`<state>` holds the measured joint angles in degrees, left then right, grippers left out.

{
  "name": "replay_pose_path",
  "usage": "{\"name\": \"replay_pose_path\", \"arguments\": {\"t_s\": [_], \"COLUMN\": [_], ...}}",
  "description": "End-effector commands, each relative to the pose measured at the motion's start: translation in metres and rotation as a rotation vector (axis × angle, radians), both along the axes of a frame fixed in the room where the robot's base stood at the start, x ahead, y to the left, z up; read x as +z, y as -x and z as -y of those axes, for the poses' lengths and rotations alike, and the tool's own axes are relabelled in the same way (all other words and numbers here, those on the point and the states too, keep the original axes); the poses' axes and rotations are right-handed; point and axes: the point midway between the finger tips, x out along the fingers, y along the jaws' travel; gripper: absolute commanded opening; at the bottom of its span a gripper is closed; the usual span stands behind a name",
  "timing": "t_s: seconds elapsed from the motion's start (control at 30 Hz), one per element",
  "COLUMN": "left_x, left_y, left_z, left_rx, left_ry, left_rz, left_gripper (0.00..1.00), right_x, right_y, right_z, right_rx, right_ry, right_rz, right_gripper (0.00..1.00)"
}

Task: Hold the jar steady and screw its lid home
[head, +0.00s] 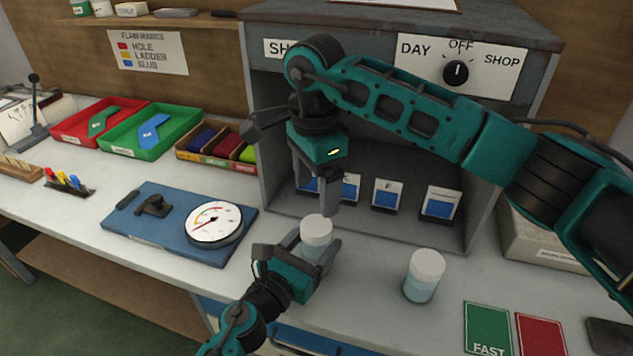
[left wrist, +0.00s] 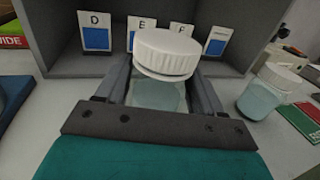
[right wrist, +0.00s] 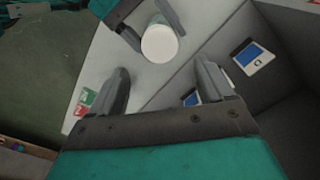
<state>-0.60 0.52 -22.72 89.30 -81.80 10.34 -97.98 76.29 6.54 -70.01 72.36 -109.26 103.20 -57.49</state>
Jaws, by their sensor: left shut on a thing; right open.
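The jar (head: 313,254) stands upright on the bench with pale blue-green contents and a ribbed white lid (head: 316,229) on top. My left gripper (head: 303,250) is shut on the jar's body; its fingers flank the jar (left wrist: 158,96) below the lid (left wrist: 167,52) in the left wrist view. I cannot tell how far the lid is turned down. My right gripper (head: 328,195) is open and empty, pointing down just above the lid. In the right wrist view the lid (right wrist: 159,43) lies beyond the open fingers (right wrist: 165,82).
A second lidded jar (head: 421,289) stands to the right, near green and red cards (head: 487,328). A grey booth (head: 270,150) with labelled blue cards is behind. A dial gauge (head: 214,223) on a blue board (head: 150,235) lies left, with red and green trays (head: 185,112) beyond.

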Motion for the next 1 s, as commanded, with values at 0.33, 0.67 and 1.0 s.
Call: {"name": "replay_pose_path", "arguments": {"t_s": [0.33, 0.67, 1.0], "left_x": [0.000, 0.000, 0.000], "left_y": [0.000, 0.000, 0.000], "left_z": [0.000, 0.000, 0.000], "left_rx": [0.001, 0.001, 0.000], "left_ry": [-0.001, -0.001, 0.000], "left_rz": [-0.001, -0.001, 0.000], "left_gripper": [0.00, 0.00, 0.00], "right_x": [0.002, 0.002, -0.028], "right_y": [0.001, 0.001, 0.002], "right_z": [0.001, 0.001, 0.001], "right_rx": [0.346, 0.365, 0.363], "right_ry": [-0.007, -0.007, -0.008], "right_rz": [-0.002, -0.002, -0.005], "right_gripper": [0.80, 0.80, 0.80]}}
